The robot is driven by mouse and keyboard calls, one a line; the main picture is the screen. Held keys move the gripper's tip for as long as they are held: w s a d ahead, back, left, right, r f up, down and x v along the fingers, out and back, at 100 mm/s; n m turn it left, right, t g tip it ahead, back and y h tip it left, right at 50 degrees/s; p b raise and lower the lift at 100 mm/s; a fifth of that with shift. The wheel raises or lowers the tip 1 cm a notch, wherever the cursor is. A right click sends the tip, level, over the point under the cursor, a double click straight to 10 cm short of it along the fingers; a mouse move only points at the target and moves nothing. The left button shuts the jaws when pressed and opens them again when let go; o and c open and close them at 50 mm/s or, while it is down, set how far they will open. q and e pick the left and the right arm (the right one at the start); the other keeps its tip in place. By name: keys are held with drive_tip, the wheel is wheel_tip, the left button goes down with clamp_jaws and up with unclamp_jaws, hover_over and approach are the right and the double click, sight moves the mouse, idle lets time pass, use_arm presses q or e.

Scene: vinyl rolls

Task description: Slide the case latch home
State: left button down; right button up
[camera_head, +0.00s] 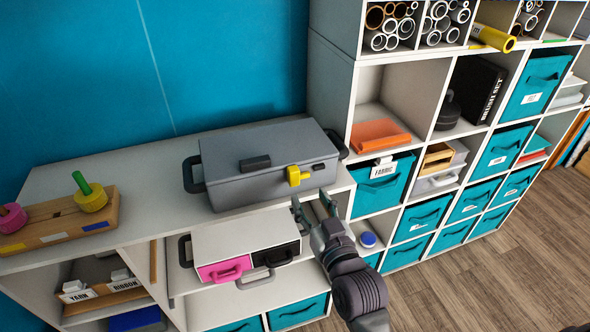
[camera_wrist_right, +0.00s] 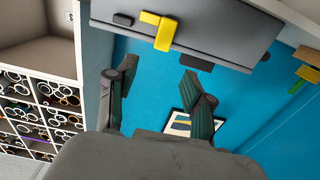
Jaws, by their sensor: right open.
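A grey case (camera_head: 250,182) with a dark lid handle (camera_head: 256,163) stands on the white shelf top. Its yellow latch (camera_head: 296,176) is on the front near the right end, with a small dark slot piece (camera_head: 319,167) to its right and a gap between them. My right gripper (camera_head: 315,204) is open and empty, in front of and below the case, a little right of the latch. In the right wrist view the case (camera_wrist_right: 220,28) appears upside down, with the yellow latch (camera_wrist_right: 163,32) beyond my open fingers (camera_wrist_right: 160,88) and apart from them. My left gripper is not in view.
A wooden peg board (camera_head: 60,222) sits left of the case. Below the case is a unit with pink (camera_head: 222,270) and black drawers. The cubby shelf (camera_head: 385,80) with teal bins rises to the right. Wooden floor (camera_head: 480,270) lies open in front.

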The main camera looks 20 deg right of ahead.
sight(295, 173)
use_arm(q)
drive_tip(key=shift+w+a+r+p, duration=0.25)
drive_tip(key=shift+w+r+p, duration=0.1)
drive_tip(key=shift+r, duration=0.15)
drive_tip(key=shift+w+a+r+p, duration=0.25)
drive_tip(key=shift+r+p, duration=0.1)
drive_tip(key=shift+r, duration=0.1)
use_arm(e)
drive_tip(key=w, duration=0.9)
drive_tip(key=shift+w+a, duration=0.25)
clamp_jaws()
